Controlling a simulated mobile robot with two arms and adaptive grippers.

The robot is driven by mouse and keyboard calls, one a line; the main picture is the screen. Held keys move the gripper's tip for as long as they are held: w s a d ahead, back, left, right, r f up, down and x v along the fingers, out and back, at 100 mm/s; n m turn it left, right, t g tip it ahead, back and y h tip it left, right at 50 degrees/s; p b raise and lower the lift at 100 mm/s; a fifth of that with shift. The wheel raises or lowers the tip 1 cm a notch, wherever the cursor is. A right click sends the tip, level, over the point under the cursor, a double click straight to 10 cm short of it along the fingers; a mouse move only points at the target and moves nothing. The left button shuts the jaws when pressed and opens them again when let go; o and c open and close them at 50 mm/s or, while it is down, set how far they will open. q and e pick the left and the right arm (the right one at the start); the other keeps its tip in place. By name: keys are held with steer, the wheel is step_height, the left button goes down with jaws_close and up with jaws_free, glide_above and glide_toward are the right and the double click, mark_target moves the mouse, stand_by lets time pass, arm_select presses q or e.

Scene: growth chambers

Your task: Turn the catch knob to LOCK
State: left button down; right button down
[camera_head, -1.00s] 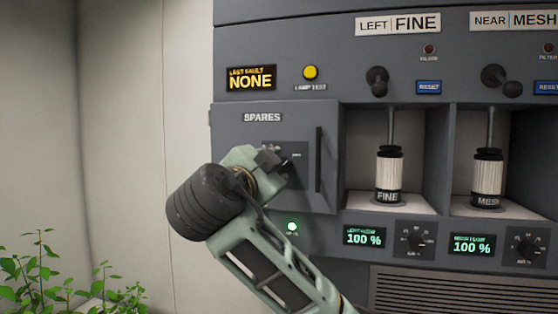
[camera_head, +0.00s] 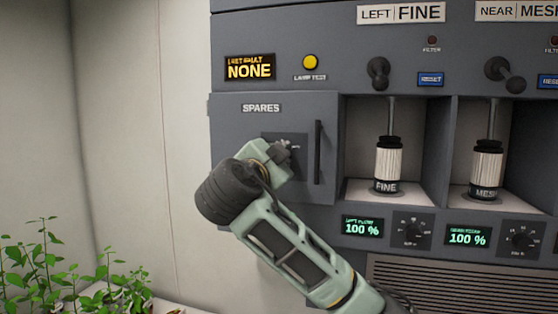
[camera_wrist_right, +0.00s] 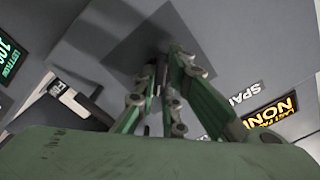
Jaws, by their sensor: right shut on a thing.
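The SPARES door (camera_head: 225,130) is closed at the left of the grey panel. It carries a dark square catch plate (camera_head: 299,140) with small white lettering too small to read. My right gripper (camera_head: 284,152) is at this plate, shut on the catch knob, which the fingers mostly hide. In the right wrist view my gripper's green fingers (camera_wrist_right: 165,75) reach to the grey plate (camera_wrist_right: 150,35), and the knob itself is not clear. I cannot tell which mark the knob points to. My left gripper is not in view.
A vertical black handle (camera_head: 317,155) stands just right of the catch plate. Further right are open bays with the FINE cartridge (camera_head: 388,168) and the MESH cartridge (camera_head: 487,170). Black levers (camera_head: 378,72) project above them. Green plants (camera_head: 45,270) are at lower left.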

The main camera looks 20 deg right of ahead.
stand_by(0.3)
steer(key=shift+n+b, duration=5.1)
steer(key=shift+n, duration=3.8)
steer(key=c, duration=1.8)
jaws_free()
steer(key=shift+a, duration=0.15)
steer(key=shift+c, duration=0.2)
